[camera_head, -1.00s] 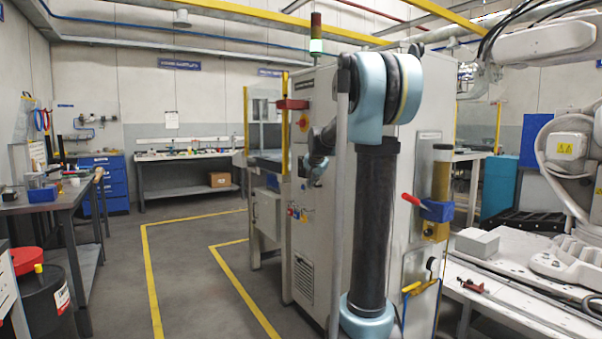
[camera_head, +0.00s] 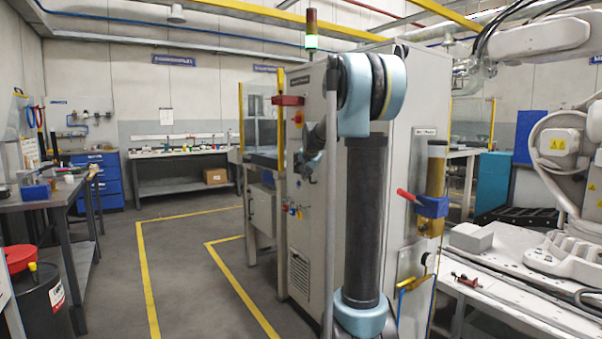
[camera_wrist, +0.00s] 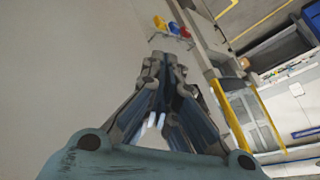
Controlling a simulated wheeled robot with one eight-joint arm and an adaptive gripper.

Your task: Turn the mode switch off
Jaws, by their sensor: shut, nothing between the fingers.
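The grey machine cabinet (camera_head: 310,230) carries a cluster of small coloured controls (camera_head: 293,209) on its left face. I cannot tell which one is the mode switch. In the wrist view, a yellow knob (camera_wrist: 160,23), a red one (camera_wrist: 174,29) and a blue one stand out from the cabinet face, beyond the fingertips and apart from them. My gripper (camera_wrist: 163,62) is shut and empty, its fingers together. In the head view my gripper (camera_head: 303,172) is small and dark at the cabinet's left face, above the control cluster.
A workbench (camera_head: 60,205) and a dark drum (camera_head: 40,300) are at left. The floor between yellow lines is clear. A white robot arm stands at right.

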